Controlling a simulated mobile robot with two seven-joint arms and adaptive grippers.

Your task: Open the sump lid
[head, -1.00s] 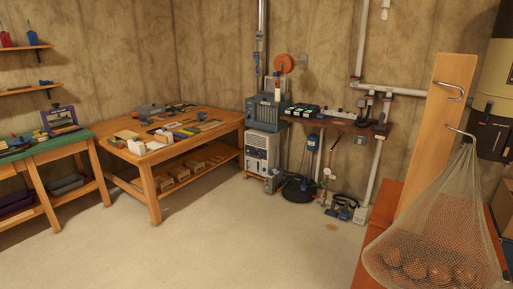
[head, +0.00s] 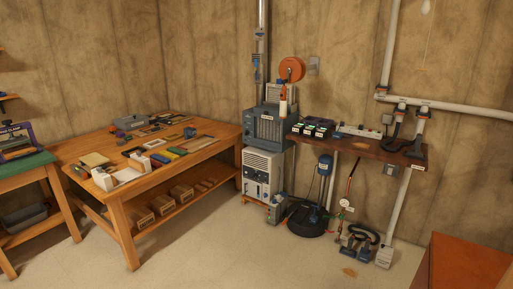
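The sump lid (head: 303,222) looks like a dark round disc on the floor by the back wall, below the wall shelf. A blue and dark pump-like unit (head: 322,185) with an upright pipe stands at it and hides part of its far side. I cannot make out a handle or hinge on the lid at this size. It looks flat on the floor. Neither of my grippers shows in the head view.
A dehumidifier-like white cabinet (head: 262,178) stands left of the lid. A brown shelf (head: 375,149) with chargers overhangs it. Hoses and fittings (head: 360,243) lie to its right. A wooden workbench (head: 190,158) stands left. The floor (head: 230,250) in front is clear.

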